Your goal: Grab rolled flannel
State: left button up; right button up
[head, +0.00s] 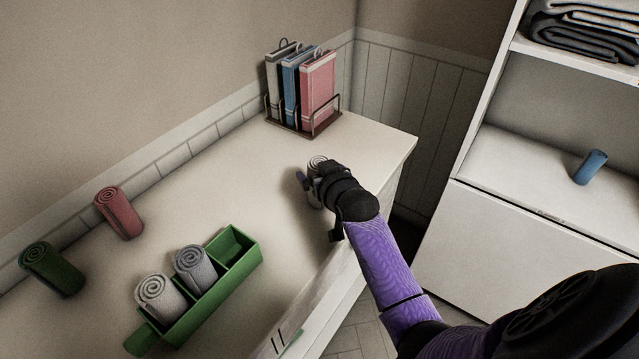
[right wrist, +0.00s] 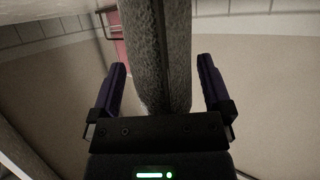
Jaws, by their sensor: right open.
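A rolled flannel (head: 316,162), pale grey, stands on the countertop, mostly hidden behind my right gripper in the head view. It also fills the upper middle of the right wrist view (right wrist: 158,60). My right gripper (head: 305,182) is open, with one finger on each side of this roll and visible gaps between them in the right wrist view (right wrist: 162,88). Two grey rolled flannels (head: 160,299) (head: 195,269) stand in a green divided tray (head: 237,262), whose far compartment is empty. A red rolled flannel (head: 119,213) and a green one (head: 51,269) stand by the wall. My left gripper is out of view.
A wire rack (head: 303,127) with grey, blue and pink binders stands at the counter's back corner. A white shelf unit (head: 520,170) at right holds a blue roll (head: 590,167) and folded towels (head: 585,35).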

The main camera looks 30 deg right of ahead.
jog(key=c, duration=1.1)
